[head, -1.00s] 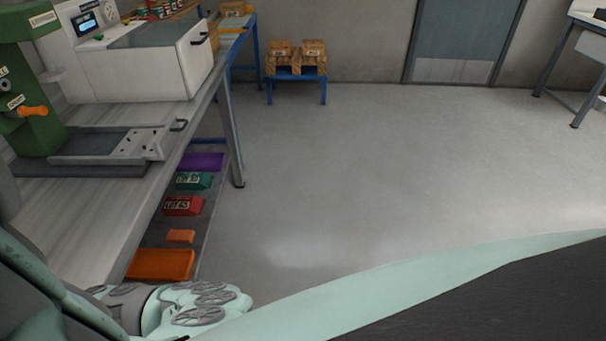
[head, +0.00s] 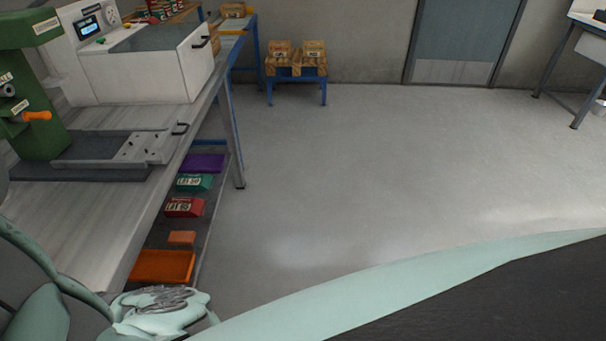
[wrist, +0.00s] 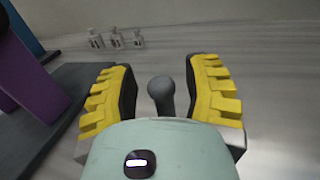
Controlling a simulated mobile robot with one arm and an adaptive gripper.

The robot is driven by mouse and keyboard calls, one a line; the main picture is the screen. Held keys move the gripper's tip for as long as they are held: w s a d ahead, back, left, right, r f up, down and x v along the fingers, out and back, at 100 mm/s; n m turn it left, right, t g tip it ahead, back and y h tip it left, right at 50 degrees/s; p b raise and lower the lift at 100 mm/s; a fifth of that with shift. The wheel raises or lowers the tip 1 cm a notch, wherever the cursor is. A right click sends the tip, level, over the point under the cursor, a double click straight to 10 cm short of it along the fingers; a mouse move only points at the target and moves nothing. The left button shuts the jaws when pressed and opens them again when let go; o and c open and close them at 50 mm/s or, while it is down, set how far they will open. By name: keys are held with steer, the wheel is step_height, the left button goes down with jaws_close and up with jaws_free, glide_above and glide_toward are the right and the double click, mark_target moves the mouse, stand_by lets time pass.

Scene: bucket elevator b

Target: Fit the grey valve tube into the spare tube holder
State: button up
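My gripper (wrist: 160,98) has two yellow ridged fingers, spread apart in the wrist view. A grey round-topped piece (wrist: 161,88) with a short stem shows between them, with a gap on each side. It may be the grey valve tube, but I cannot tell for sure, and its lower part is hidden by my gripper's body. Three small pale grey fittings (wrist: 116,40) stand in a row on the bench beyond the left finger; I cannot tell whether one is the spare tube holder. In the head view my gripper is out of sight; only my arm shows at lower left.
A dark mat (wrist: 62,97) and a purple upright part (wrist: 35,72) lie left of my gripper. On the bench (head: 70,225) are a green machine (head: 38,95) and a white cabinet (head: 150,62). Coloured boxes (head: 184,207) sit on the lower shelf. Open floor (head: 380,160) lies right.

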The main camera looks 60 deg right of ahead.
jaws_close()
steer(key=shift+r, duration=0.1)
stand_by(0.5)
